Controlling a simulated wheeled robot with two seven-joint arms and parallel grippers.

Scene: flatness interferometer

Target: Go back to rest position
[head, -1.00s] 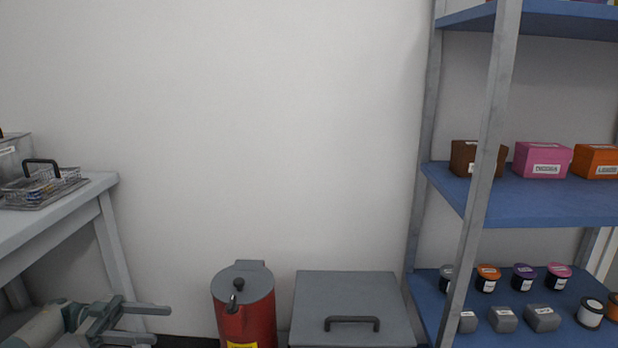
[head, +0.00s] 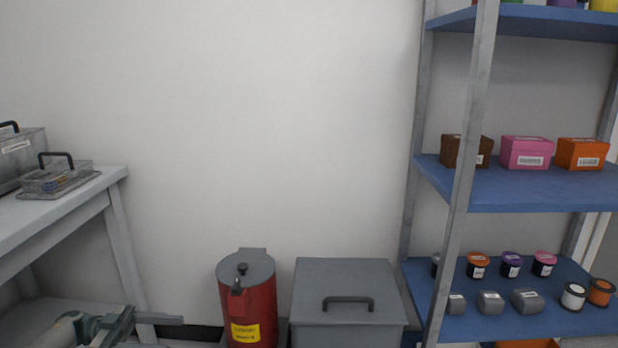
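My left gripper (head: 150,325) shows at the bottom left of the head view, low beside the grey table. Its two fingers point right and stand apart, with nothing visible between them. My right gripper is not in the view.
A grey table (head: 60,212) at the left bears a wire basket (head: 58,178) and a grey box (head: 20,155). A red canister (head: 250,300) and a grey lidded bin (head: 347,295) stand by the wall. A blue shelf rack (head: 530,190) at the right holds boxes and jars.

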